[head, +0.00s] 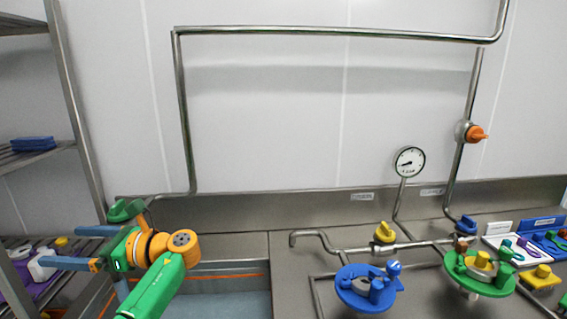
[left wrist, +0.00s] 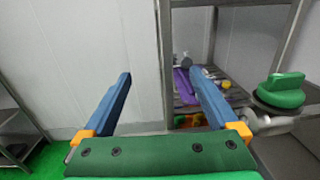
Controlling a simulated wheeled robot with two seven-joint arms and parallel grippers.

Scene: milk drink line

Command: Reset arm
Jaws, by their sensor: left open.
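My left arm reaches in from the bottom left of the head view, with green and orange links. My left gripper (head: 62,247) has two blue fingers spread apart and pointing left toward the shelf rack. In the left wrist view the gripper (left wrist: 159,77) is open, with nothing between its fingers. A green valve handle (head: 125,210) shows just behind the gripper in the head view. In the left wrist view this green handle (left wrist: 281,90) stands right of the fingers, apart from them. My right gripper is not in view.
A metal shelf rack (head: 70,90) stands at the left, holding blue items (head: 33,144) and a purple tray (head: 40,284). On the steel counter (head: 300,280) are pipes, a gauge (head: 409,161), a blue round fitting (head: 365,288) and a green one (head: 478,272). Trays stand at the right.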

